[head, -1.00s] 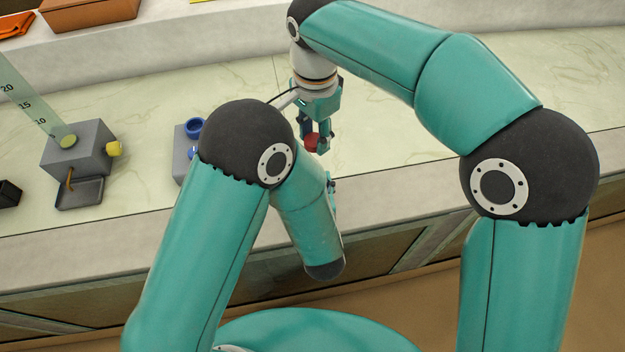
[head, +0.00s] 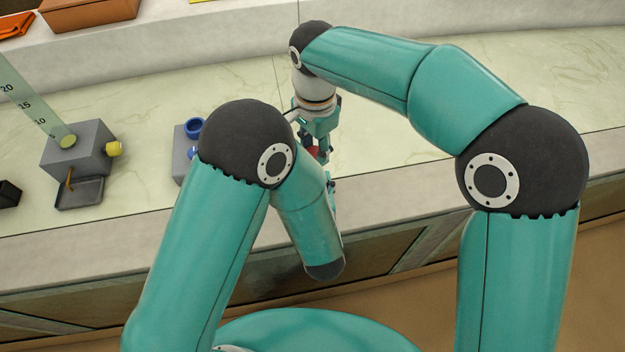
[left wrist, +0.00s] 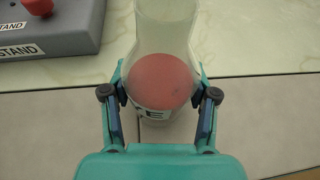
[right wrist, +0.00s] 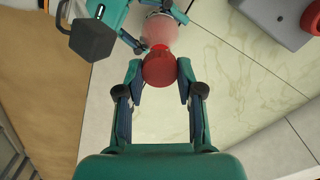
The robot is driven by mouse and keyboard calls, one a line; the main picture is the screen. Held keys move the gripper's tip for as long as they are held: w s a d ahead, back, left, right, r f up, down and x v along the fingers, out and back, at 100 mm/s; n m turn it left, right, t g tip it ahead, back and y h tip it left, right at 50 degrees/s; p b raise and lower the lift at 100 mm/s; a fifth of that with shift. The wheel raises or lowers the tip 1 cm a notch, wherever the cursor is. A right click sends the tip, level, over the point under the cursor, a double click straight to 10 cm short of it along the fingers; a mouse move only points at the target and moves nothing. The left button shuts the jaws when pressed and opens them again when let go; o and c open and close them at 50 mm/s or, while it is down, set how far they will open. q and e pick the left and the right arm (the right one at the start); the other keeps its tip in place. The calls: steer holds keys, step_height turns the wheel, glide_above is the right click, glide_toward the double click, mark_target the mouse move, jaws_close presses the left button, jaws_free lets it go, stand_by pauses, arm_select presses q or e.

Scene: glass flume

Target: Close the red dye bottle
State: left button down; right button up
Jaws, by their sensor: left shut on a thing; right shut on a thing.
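My left gripper (left wrist: 160,103) is shut on a clear bottle (left wrist: 167,30) with red dye inside; part of its label shows. In the right wrist view the bottle (right wrist: 172,33) looks pinkish, with the left gripper's fingers beside it. My right gripper (right wrist: 160,84) is shut on a red cap (right wrist: 160,70). The cap is close to the bottle and partly overlaps it in that view; I cannot tell whether they touch. In the head view the right gripper (head: 316,148) is above the counter's front part, and my left arm mostly hides the left gripper (head: 332,187) and bottle.
A grey stand (left wrist: 50,28) with a red knob-like top (left wrist: 38,6) is near the bottle. A grey block (head: 182,135) with a blue ring is left of my left arm. Farther left is a grey block (head: 75,150) with a yellow knob. The counter (head: 430,110) right of the grippers is clear.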

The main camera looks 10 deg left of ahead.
steer(key=shift+s+a+r, duration=0.1)
steer(key=shift+s+a, duration=0.05)
stand_by(0.5)
steer(key=shift+f, duration=0.95)
steer(key=shift+f, duration=0.55)
